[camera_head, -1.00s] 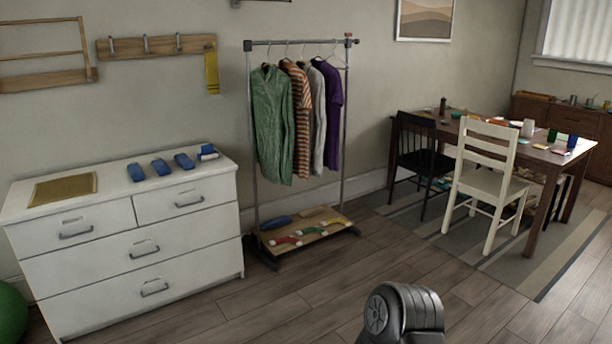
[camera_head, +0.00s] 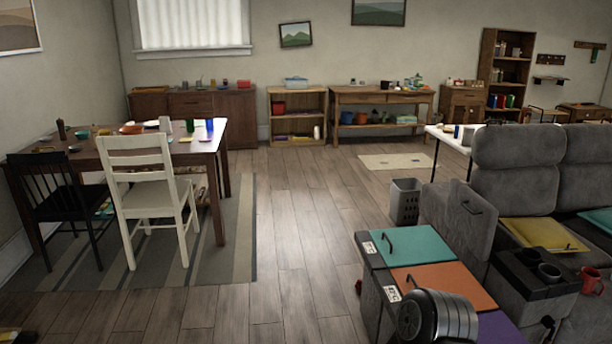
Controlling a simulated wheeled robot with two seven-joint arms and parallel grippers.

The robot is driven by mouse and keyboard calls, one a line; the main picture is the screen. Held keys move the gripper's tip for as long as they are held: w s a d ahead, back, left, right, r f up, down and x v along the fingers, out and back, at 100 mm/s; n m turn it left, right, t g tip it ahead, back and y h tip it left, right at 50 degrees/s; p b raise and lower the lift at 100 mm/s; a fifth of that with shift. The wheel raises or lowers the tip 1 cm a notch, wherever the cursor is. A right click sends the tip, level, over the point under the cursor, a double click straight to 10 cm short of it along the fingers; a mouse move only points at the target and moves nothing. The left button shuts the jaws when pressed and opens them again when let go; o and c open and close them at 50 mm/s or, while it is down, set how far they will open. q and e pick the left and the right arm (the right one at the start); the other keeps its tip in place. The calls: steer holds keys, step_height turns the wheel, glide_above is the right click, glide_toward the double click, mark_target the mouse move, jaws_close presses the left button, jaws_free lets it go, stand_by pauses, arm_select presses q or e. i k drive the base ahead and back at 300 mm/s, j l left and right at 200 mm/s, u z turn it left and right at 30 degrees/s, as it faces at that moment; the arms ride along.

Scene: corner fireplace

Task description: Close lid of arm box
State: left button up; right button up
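The grey sofa (camera_head: 520,185) stands at the right. A grey console with cup holders (camera_head: 538,272) sits on the seat side. Neither gripper shows; only a rounded part of my own arm is at the bottom right, covering part of the low cabinet in front of the sofa.
The low cabinet has teal (camera_head: 405,246), orange (camera_head: 445,284) and purple tops. A grey basket (camera_head: 405,200) stands behind it. A dining table (camera_head: 85,160) with a white chair (camera_head: 150,190) and black chair (camera_head: 62,200) is left. The middle wooden floor (camera_head: 305,220) is clear.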

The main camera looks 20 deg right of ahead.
mark_target(472, 219)
steer(key=i+z, duration=0.25)
steer(key=z, duration=0.2)
steer(key=i+j+z, duration=0.1)
steer(key=i+z, duration=0.15)
steer(key=z, duration=0.2)
steer(key=i+j+z, duration=0.2)
steer(key=z, duration=0.25)
steer(key=i+j+z, duration=0.2)
steer(key=z, duration=0.2)
